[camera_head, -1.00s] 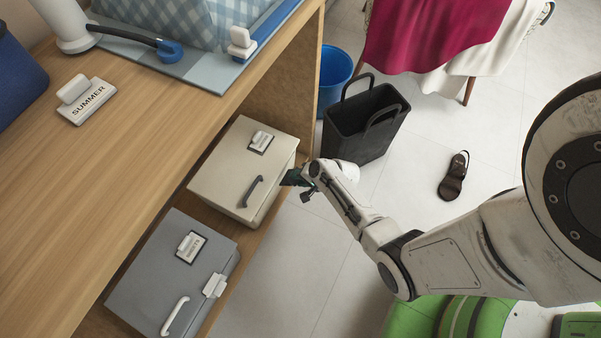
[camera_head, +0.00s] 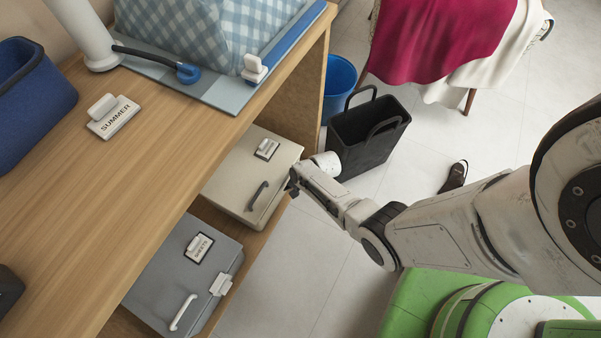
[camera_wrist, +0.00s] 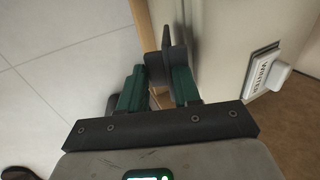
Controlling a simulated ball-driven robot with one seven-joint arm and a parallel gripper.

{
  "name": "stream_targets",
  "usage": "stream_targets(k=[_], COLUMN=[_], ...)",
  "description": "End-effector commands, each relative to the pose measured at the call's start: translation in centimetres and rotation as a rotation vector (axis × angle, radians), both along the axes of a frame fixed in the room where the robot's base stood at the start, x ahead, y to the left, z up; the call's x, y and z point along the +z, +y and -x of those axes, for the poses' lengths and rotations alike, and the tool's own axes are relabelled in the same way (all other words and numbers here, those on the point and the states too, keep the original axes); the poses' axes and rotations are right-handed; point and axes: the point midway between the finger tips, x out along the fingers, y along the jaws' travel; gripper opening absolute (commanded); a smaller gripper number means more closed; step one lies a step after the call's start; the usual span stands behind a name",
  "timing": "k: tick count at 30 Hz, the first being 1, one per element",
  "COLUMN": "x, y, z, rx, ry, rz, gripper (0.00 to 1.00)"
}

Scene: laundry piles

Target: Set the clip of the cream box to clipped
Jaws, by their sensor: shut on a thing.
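The cream box (camera_head: 235,170) sits on the low shelf under the tabletop, with a dark handle (camera_head: 257,196) and a label reading WINTER (camera_wrist: 264,70) in the wrist view. My gripper (camera_head: 292,182) is at the box's right side. In the wrist view its green fingers (camera_wrist: 158,88) are closed around a dark grey piece with a thin upright tab, which looks like the clip (camera_wrist: 165,62) beside the cream face (camera_wrist: 212,45). Whether the clip is fastened cannot be told. In the head view my gripper hides that spot.
A grey box (camera_head: 183,275) with a white clip and SHEETS label stands nearer on the shelf. The wooden tabletop (camera_head: 150,150) overhangs both boxes.

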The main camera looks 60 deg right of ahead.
Motion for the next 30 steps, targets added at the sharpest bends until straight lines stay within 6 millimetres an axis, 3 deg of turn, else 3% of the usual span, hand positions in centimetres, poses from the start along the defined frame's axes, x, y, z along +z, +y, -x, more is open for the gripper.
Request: stream_targets(k=[12,26,27,30], x=[0.48,0.41,0.4,0.42], y=[0.16,0.17,0.18,0.16], z=[-0.9,-0.82,-0.81,-0.82], rx=[0.003,0.001,0.001,0.001], ry=[0.138,0.153,0.154,0.153], rz=[0.004,0.002,0.002,0.002], gripper=[0.01,0.01,0.33,0.42])
